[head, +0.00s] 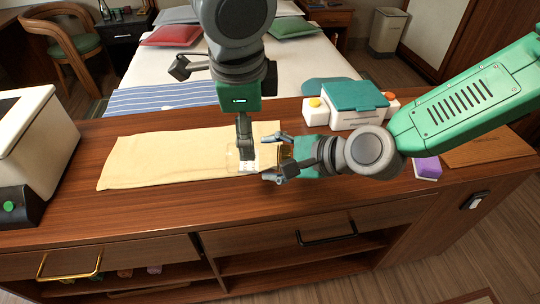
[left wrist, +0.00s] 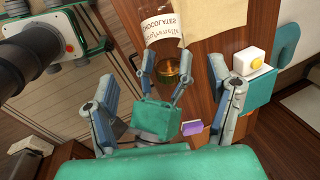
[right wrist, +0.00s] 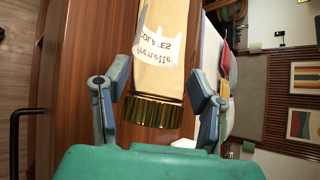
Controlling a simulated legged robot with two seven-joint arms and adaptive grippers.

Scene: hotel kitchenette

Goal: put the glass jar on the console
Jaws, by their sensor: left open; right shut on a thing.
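The glass jar (head: 240,160) is clear, with a white label and a gold lid, and lies sideways at the right end of the yellow cloth (head: 160,160). My right gripper (head: 272,160) is shut on it at the lid end. The right wrist view shows the gold lid (right wrist: 150,111) between the fingers and the label beyond. My left gripper (head: 245,150) points down just above the jar, open. The left wrist view shows the jar's label (left wrist: 160,28) and my right gripper (left wrist: 167,62) between its spread fingers. I cannot tell whether the jar touches the console top (head: 60,210).
A white and teal appliance (head: 350,100) stands behind my right gripper. A purple and white block (head: 427,167) and a brown board (head: 490,148) are at the right. A white machine (head: 25,140) stands at the left. The console's front strip is clear. A bed (head: 290,60) is behind.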

